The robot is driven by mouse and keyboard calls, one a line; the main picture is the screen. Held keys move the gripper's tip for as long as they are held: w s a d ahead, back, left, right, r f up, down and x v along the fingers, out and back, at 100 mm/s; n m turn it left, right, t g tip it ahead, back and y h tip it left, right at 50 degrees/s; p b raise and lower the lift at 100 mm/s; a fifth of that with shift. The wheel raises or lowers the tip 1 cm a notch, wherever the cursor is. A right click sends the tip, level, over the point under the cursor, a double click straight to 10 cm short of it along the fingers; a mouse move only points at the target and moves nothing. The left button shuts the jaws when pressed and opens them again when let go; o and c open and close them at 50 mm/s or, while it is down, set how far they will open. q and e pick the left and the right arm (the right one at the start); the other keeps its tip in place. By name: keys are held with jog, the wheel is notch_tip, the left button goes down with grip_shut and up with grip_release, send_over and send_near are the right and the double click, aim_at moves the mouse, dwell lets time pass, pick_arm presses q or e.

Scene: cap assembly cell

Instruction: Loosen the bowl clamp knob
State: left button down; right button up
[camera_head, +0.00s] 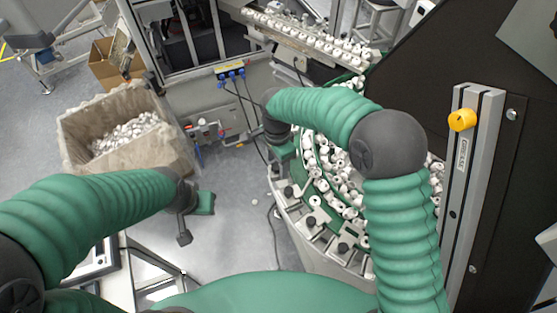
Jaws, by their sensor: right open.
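The feeder bowl (284,207) is round, holds many white caps and stands right of centre. Several dark knobs sit along its near left rim, one of them a black knob (311,221); I cannot tell which one is the bowl clamp knob. My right gripper (283,153) hangs over the bowl's far left edge, beyond these knobs. It is open; its fingertips are small and partly hidden. My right arm covers much of the bowl's middle and right side. My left gripper (196,214) is left of the bowl, over the floor and apart from it; its jaw state is unclear.
A bin (172,150) of white caps stands at the left, with a cardboard box (112,64) behind it. A cap-filled feed track (312,38) runs along the top. A grey upright post with a yellow knob (462,119) stands at right. Some floor left of the bowl is clear.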

jog(key=shift+w+a+f, duration=0.1)
jog(key=shift+a+f, duration=0.45)
jog(key=shift+a, duration=0.1)
jog(key=shift+w+a, duration=0.1)
jog(key=shift+a, duration=0.1)
jog(key=shift+d, duration=0.35)
jog(key=shift+c, duration=1)
jog(key=shift+d, duration=0.5)
jog(key=c, duration=0.5)
jog(key=shift+c, duration=1)
grip_shut()
pick_arm(q)
jog(key=shift+w+a, duration=0.15)
jog(key=shift+a, duration=0.25)
pick_arm(e)
jog(key=shift+a, duration=0.3)
